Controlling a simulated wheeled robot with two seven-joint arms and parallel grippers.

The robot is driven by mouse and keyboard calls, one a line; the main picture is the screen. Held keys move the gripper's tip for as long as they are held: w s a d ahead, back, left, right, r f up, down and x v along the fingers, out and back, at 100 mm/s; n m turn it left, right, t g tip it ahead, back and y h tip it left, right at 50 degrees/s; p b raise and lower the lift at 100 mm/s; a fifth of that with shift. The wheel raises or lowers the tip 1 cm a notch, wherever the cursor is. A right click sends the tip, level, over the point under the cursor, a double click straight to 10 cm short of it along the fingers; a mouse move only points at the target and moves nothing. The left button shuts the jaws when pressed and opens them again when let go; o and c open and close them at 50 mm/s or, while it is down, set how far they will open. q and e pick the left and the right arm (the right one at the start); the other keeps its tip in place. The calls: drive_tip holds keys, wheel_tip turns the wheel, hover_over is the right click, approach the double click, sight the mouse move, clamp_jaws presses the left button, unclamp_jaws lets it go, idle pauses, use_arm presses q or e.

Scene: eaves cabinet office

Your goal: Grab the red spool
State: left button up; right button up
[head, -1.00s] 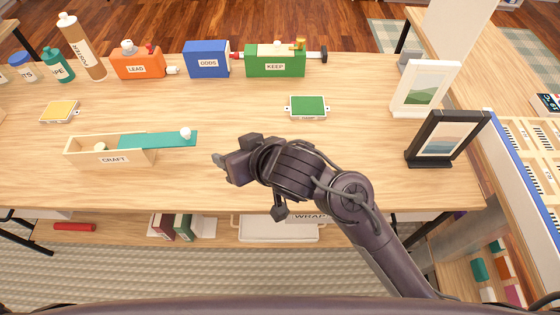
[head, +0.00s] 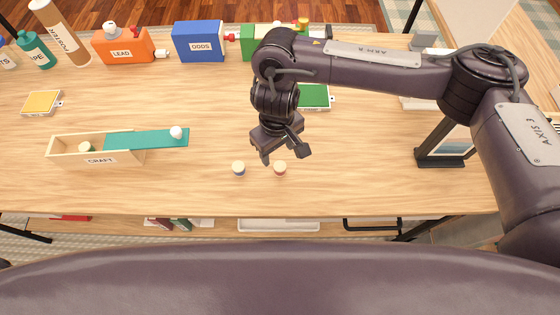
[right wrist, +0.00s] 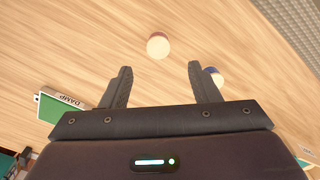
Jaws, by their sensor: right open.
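The red spool (head: 280,168) stands on the table near its front edge, with a pale top and a reddish side. A similar blue spool (head: 238,168) stands just left of it. My right gripper (head: 284,153) is open, points down, and is just behind and above the red spool. In the right wrist view the red spool (right wrist: 158,46) lies just beyond the gap between the open fingers (right wrist: 160,70), with nothing between them. The blue spool (right wrist: 214,77) shows beside the right-hand finger, partly hidden by it. My left gripper is not in view.
The craft box (head: 66,158) with a teal sliding lid (head: 145,139) is on the left, a green spool (head: 86,147) inside. A green pad (head: 316,97) lies behind my right gripper. A dark frame (head: 436,150) stands right. The table around the spools is clear.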

sight(279, 165)
drive_tip(key=f, duration=0.2)
drive_tip(key=f+b, duration=0.1)
drive_tip(key=f, duration=0.4)
drive_tip(key=shift+s+d+f+b, duration=0.1)
drive_tip(key=shift+s+d+b, duration=0.05)
drive_tip(key=shift+d+b, duration=0.15)
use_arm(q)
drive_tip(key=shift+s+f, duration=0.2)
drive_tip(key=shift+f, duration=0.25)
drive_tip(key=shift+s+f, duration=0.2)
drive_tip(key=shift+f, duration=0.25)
use_arm(e)
drive_tip(key=shift+a, duration=0.1)
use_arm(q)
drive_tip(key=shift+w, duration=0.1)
use_arm(e)
drive_tip(key=shift+c, duration=0.4)
drive_tip(key=c, duration=1)
